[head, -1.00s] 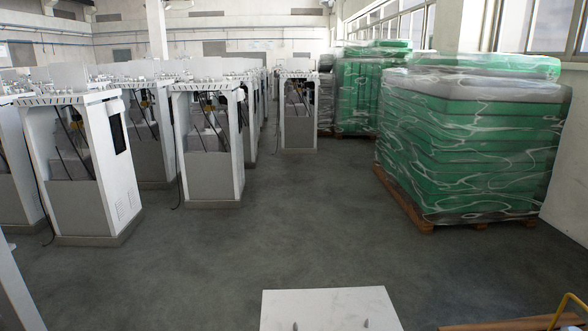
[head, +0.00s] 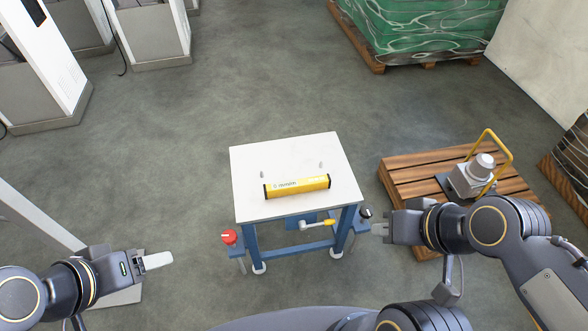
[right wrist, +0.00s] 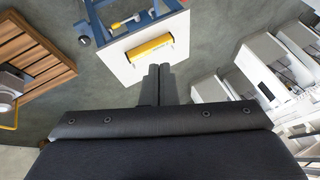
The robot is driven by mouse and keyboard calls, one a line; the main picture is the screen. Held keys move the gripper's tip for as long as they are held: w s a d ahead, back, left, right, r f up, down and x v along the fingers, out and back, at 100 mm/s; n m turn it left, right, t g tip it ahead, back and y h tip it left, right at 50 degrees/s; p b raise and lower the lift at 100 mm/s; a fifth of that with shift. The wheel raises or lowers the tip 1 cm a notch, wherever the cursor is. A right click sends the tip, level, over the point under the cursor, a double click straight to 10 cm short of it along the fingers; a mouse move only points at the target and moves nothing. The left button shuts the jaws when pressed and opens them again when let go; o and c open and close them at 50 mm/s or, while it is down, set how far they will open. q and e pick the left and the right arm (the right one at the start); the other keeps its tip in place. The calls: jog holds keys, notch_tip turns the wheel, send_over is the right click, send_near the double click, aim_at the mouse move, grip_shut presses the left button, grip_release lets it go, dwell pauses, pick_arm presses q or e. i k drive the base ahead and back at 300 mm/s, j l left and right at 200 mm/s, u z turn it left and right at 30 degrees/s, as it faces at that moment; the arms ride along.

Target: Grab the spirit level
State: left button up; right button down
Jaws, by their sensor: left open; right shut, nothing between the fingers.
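The yellow spirit level (head: 297,187) with black ends lies flat on the white top of a small table (head: 262,151) with blue legs. It also shows in the right wrist view (right wrist: 150,48), beyond my fingertips. My left gripper (head: 157,261) is open and empty, left of the table and apart from it. My right gripper (head: 378,230) is shut and empty, just right of the table and below the level in the picture. Its closed fingers show in the right wrist view (right wrist: 158,70). Neither gripper touches the level.
Two small pegs stand on the tabletop behind the level. A wooden pallet (head: 405,172) with a grey device (head: 472,178) stands at right. Floor behind the table is clear.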

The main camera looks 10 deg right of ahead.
aim_at(281, 189)
jog(key=i+j, duration=0.45)
jog(key=i+j+z, duration=0.1)
jog(key=i+j, duration=0.3)
jog(key=j, duration=0.25)
